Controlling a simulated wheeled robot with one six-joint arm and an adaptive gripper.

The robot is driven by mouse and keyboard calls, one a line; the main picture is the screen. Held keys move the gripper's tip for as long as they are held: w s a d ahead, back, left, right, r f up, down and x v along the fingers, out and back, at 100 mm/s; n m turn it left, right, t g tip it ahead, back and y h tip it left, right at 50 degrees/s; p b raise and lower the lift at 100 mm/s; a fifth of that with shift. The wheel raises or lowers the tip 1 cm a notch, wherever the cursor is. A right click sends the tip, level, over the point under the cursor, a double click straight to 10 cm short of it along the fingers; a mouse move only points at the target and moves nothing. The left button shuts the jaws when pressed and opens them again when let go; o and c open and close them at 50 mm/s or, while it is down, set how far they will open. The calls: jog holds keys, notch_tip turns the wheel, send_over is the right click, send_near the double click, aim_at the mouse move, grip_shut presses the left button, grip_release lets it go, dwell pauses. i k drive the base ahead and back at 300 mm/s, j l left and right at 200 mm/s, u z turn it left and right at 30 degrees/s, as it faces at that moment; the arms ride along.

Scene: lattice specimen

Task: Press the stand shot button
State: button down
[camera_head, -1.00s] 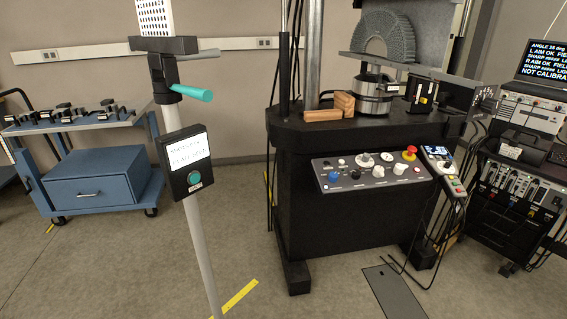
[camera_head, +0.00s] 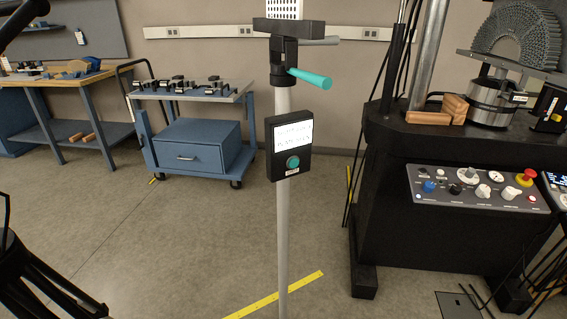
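The stand (camera_head: 283,240) is a slim pale pole in the middle of the head view. A black control box (camera_head: 271,153) is fixed to it, with a white screen (camera_head: 293,134) whose text is too blurred to read. Below the screen is a round green button (camera_head: 292,162), with a small label under it. Nothing covers the button. Above the box, the stand carries a black head (camera_head: 290,28) with a teal handle (camera_head: 310,78) pointing right. My gripper is not in view.
A black test machine (camera_head: 400,235) with a control panel (camera_head: 480,190) stands at right. A blue cart (camera_head: 193,147) and a workbench (camera_head: 50,82) are behind at left. A black legged structure (camera_head: 40,285) fills the lower left. Open floor surrounds the pole, with yellow tape (camera_head: 275,297).

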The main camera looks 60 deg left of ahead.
aim_at(293, 162)
jog(key=k+j, duration=0.75)
